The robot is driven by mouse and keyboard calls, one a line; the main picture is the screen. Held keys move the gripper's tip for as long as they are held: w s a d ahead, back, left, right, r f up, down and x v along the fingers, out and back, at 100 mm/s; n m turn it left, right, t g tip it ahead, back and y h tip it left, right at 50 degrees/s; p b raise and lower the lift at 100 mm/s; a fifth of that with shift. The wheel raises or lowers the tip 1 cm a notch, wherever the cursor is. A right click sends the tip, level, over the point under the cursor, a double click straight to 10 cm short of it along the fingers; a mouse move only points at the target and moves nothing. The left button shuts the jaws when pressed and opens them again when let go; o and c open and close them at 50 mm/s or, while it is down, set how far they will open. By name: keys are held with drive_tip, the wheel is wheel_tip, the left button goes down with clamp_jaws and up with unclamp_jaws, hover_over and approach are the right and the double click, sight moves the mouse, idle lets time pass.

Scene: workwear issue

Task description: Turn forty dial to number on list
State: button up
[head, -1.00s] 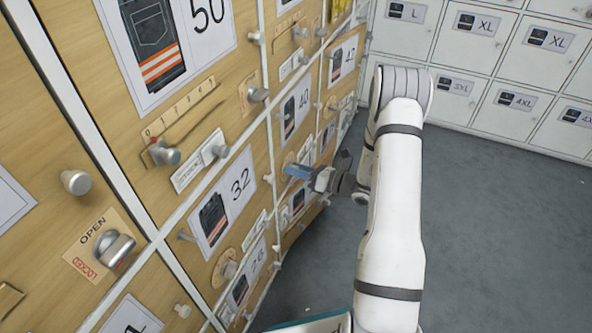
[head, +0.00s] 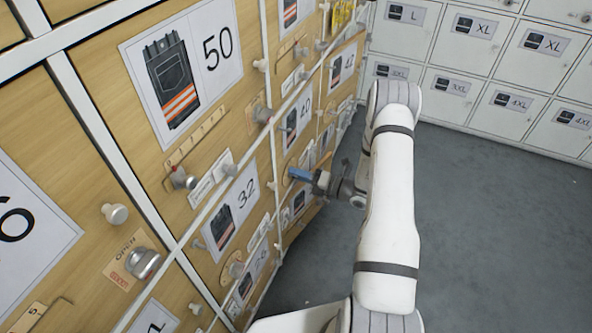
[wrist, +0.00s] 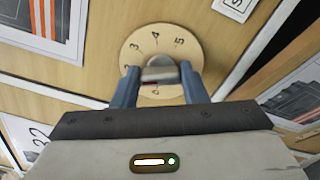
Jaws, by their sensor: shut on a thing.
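In the wrist view a round wooden dial (wrist: 185,55) carries numbers around its rim; 3, 4 and 5 are readable, others are partly covered. Its grey knob (wrist: 158,74) stands between the two blue fingers of my gripper (wrist: 159,88), which is shut on it. A bit of red shows below the knob; which number the knob points to I cannot tell. In the head view my gripper (head: 297,175) is at the wooden front just below the 40 label (head: 298,120), and hides the dial there. I cannot make out a list.
The wooden lockers bear other knobs and signs, such as the 50 sign (head: 190,65), the 32 sign (head: 232,208), a slider (head: 183,180) and an open/locked knob (head: 143,263). White lockers (head: 490,60) stand at the back. The grey floor (head: 490,220) is clear.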

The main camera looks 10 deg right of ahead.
drive_tip(key=shift+w+d+m+p, duration=0.1)
drive_tip(key=shift+d+m+p, duration=0.15)
drive_tip(key=shift+m, duration=0.35)
drive_tip(key=o, duration=1)
drive_tip(key=shift+a, duration=0.15)
drive_tip(key=shift+c, duration=0.2)
drive_tip(key=p+v, duration=0.1)
drive_tip(key=v, duration=0.7)
drive_tip(key=shift+p, duration=0.35)
drive_tip(key=shift+a, duration=0.15)
